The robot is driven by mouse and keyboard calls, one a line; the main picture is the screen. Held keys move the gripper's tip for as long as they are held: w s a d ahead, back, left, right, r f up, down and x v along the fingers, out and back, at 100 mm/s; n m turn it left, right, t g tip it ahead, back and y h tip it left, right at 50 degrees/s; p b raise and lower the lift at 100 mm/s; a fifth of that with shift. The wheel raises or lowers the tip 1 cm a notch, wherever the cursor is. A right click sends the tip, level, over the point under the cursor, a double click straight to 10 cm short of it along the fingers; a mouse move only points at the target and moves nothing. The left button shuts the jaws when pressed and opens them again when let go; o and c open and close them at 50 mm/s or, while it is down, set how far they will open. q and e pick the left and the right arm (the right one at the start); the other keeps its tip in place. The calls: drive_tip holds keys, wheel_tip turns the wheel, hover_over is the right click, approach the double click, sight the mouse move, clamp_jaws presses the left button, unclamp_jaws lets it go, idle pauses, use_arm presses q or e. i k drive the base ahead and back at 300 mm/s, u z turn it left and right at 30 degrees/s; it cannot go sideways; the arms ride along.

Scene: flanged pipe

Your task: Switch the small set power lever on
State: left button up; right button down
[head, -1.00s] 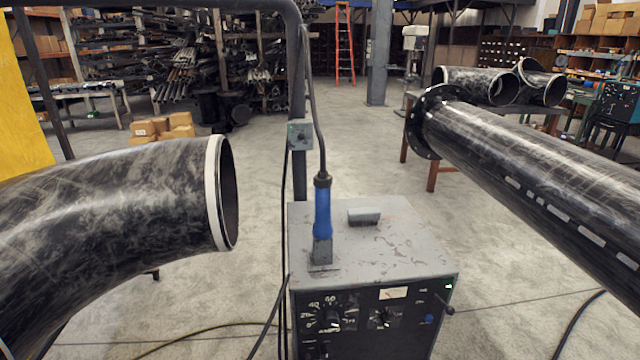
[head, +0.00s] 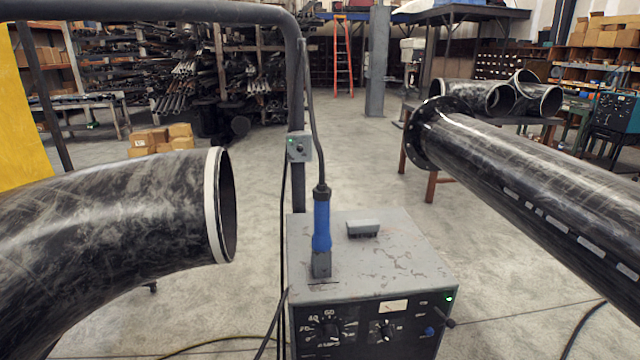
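The grey power set (head: 375,270) stands on the floor in the middle of the head view, with worn paint on its top. Its black front panel carries dials, a small meter and a blue knob (head: 429,331). A small dark lever (head: 446,321) sticks out at the panel's right edge, below a lit green lamp (head: 449,298). I cannot tell clearly from this angle which position the lever is in. Neither of my grippers is in view.
A dark post (head: 296,100) rises behind. A curved pipe (head: 120,215) flanks the left, a flanged pipe (head: 530,180) the right.

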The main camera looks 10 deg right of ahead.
sight(451, 323)
drive_tip(key=k, duration=1.25)
drive_tip(key=u, duration=0.55)
drive_tip(key=i, duration=0.95)
drive_tip(key=z, duration=0.5)
